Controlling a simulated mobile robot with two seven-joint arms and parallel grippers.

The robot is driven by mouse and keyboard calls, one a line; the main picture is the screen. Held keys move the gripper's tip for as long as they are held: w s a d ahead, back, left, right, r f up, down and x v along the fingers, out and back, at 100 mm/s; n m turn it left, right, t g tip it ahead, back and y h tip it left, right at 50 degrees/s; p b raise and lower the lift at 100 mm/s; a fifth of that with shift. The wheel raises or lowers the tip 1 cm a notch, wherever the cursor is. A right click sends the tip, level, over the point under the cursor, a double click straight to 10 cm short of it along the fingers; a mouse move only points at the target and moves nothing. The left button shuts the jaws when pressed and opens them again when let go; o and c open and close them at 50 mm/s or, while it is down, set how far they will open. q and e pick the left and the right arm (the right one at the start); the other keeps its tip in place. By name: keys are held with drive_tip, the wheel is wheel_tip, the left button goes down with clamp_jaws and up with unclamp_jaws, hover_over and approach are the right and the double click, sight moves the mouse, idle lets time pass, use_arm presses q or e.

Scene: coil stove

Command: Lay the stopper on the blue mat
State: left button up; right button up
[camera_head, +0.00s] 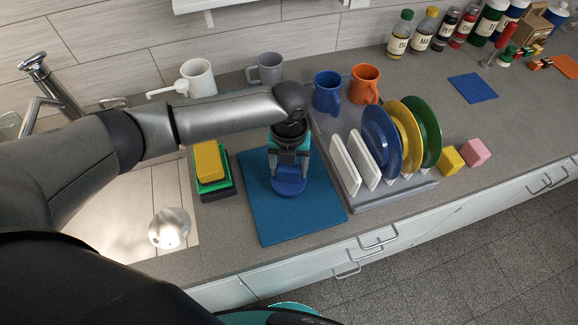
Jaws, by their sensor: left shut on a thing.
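My left gripper (288,165) points down over the large blue mat (318,205) on the grey counter. It is shut on a blue, round piece that looks like the stopper (290,187). The stopper is over the middle of the mat, and its upper part is hidden by the fingers. I cannot tell whether it touches the mat. My right gripper is not in view.
A dish rack (400,193) with several plates stands close to the mat's right. Stacked sponges (209,164) and the sink (120,215) are to its left. Blue (326,93) and orange (364,84) mugs stand behind. A smaller blue mat (472,88) lies far right.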

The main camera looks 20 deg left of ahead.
use_arm(q)
drive_tip(key=shift+f, duration=0.2)
drive_tip(key=o, duration=1.4)
wheel_tip(320, 180, up, 12)
drive_tip(key=shift+r, duration=0.25)
